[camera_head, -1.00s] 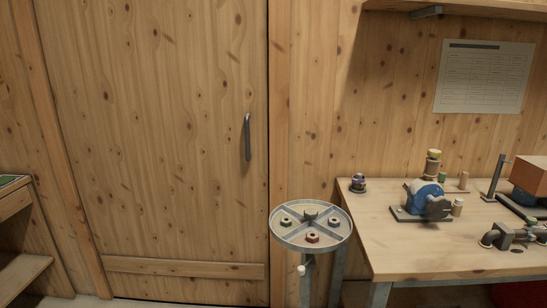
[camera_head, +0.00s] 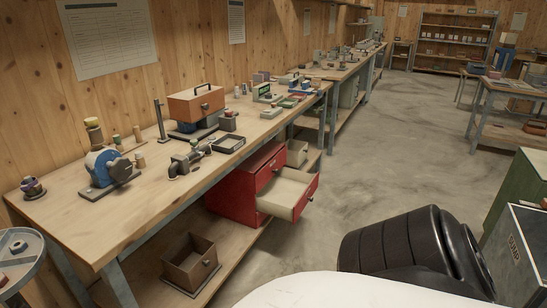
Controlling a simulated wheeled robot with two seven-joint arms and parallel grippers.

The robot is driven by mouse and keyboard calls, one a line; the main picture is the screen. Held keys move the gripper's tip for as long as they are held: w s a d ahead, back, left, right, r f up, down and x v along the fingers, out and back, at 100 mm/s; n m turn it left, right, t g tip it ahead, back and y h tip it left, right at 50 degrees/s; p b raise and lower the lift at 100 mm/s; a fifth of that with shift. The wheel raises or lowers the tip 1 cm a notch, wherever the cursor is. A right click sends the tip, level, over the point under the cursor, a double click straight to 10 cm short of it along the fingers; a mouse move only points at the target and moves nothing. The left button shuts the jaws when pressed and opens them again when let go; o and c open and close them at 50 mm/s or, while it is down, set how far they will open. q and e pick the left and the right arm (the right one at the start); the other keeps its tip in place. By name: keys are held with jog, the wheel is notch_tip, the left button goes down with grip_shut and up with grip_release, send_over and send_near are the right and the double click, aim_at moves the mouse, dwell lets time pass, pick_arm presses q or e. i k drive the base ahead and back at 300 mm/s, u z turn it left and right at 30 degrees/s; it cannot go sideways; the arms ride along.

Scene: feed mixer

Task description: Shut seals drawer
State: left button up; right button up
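A red drawer cabinet (camera_head: 236,198) stands on the lower shelf under the long wooden workbench. One of its drawers (camera_head: 291,190) is pulled out toward the aisle; it has a red front with a dark handle (camera_head: 310,197) and a pale inside that looks empty. Another drawer front above it, with a dark handle, sits flush. I cannot read any label that names the seals drawer. Neither gripper shows; a black ribbed part and a white surface at the bottom right seem to be mine.
The workbench (camera_head: 90,220) carries a blue grinder (camera_head: 108,168), an orange-sided box (camera_head: 196,104) and small tools. A wooden bin (camera_head: 190,262) sits on the lower shelf. The concrete floor (camera_head: 390,140) is open right of the drawer. A grey bin (camera_head: 515,250) stands at the right edge.

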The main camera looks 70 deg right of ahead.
aim_at(286, 195)
jog(key=z, duration=3.15)
jog(key=i, duration=1.75)
jog(key=u, duration=0.9)
jog(key=i, duration=0.8)
jog(key=u, duration=0.8)
